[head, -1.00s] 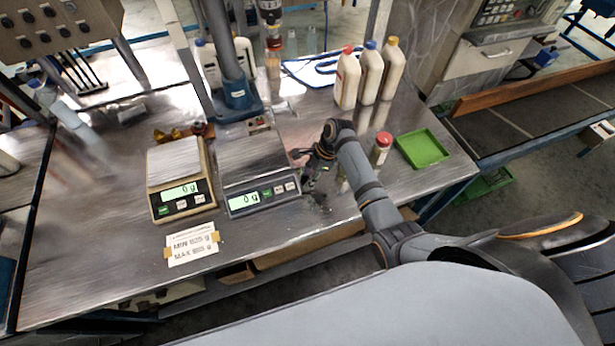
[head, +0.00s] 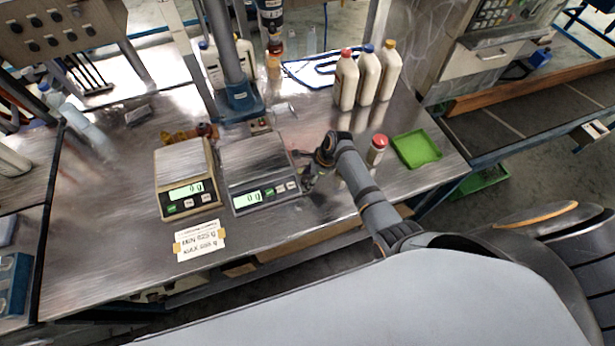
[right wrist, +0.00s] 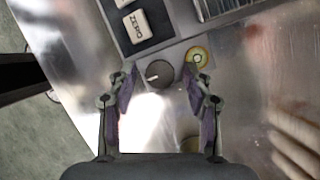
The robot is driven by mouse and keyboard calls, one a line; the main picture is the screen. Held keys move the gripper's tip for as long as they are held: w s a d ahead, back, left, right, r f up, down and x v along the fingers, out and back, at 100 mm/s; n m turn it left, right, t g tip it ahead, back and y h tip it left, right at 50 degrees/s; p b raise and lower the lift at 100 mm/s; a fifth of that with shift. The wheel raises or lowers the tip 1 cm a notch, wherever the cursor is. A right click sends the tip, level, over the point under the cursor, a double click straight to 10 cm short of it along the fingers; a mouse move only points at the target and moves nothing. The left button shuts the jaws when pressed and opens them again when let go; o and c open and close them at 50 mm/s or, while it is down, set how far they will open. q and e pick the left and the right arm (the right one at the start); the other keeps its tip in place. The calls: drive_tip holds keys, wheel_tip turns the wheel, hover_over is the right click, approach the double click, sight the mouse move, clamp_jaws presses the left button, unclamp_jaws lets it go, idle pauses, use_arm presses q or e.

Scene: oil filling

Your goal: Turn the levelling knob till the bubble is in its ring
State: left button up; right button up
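In the right wrist view, a round grey levelling knob (right wrist: 159,74) sits beside the corner of the right scale (right wrist: 178,22). A small yellow-green bubble level (right wrist: 197,57) is to the right of the knob, next to the right fingertip. I cannot tell where its bubble lies relative to the ring. My right gripper (right wrist: 160,73) is open, with the knob between its fingertips and a gap on each side. In the head view, my right gripper (head: 309,179) is at the right front corner of the right scale (head: 253,160). The knob is hidden there. My left gripper is not in view.
The left scale (head: 185,160) stands beside the right one, with a paper label (head: 200,240) in front. A red-capped jar (head: 376,152) and green tray (head: 416,149) are right of my arm. Several bottles (head: 367,76) stand behind.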

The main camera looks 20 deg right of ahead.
drive_tip(key=v, duration=1.2)
idle(0.3)
